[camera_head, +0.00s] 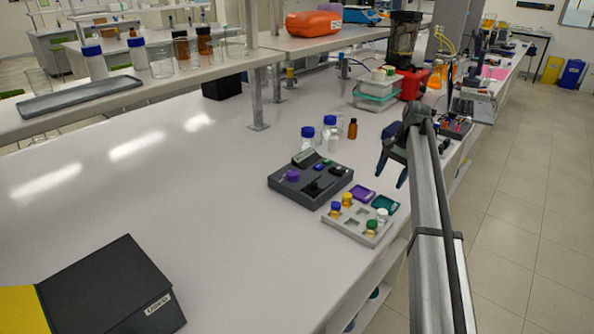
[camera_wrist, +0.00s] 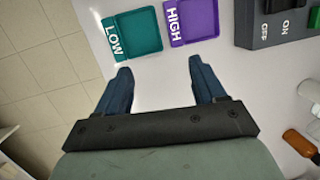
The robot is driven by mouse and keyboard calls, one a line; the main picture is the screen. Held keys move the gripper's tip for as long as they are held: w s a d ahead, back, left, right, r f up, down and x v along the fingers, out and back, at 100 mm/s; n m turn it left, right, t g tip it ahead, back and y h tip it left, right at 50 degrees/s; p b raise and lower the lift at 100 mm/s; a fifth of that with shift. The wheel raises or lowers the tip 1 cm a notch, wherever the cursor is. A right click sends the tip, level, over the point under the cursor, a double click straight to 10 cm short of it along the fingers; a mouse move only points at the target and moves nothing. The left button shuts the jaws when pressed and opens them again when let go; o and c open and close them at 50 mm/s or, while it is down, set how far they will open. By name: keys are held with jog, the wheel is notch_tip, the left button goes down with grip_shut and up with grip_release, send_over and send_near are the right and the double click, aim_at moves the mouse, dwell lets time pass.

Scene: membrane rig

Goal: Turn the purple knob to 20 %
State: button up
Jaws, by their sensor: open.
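The purple knob (camera_head: 291,175) sits on the left part of a dark grey control box (camera_head: 285,187) on the bench. The box also carries a small display (camera_head: 304,157), a blue button and a black lever-like part. The knob's setting is too small to read. My gripper (camera_head: 390,170) is open and empty, to the right of the box and above the bench's right edge. In the wrist view my gripper (camera_wrist: 160,80) points toward a teal LOW tray (camera_wrist: 133,36) and a purple HIGH tray (camera_wrist: 190,20). The box's ON/OFF corner (camera_wrist: 278,28) shows there; the knob does not.
A light grey rack (camera_head: 348,226) with several capped vials stands in front of the box. Blue-capped bottles (camera_head: 307,139) and a brown bottle (camera_head: 352,129) stand behind it. The bench left of the box is clear.

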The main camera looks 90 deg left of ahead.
jog(key=s+a+r+n+t, duration=0.1)
jog(key=s+a+r, duration=0.15)
jog(key=s, duration=0.45)
jog(key=s+a+r+t, duration=0.1)
jog(key=s+a+r, duration=0.1)
jog(key=s+r, duration=0.35)
jog(key=n+t, duration=0.1)
send_near(292, 173)
notch_tip(292, 173, down, 9)
jog(key=shift+w+d+r, duration=0.1)
jog(key=shift+w+d, duration=0.05)
jog(key=c, duration=1.1)
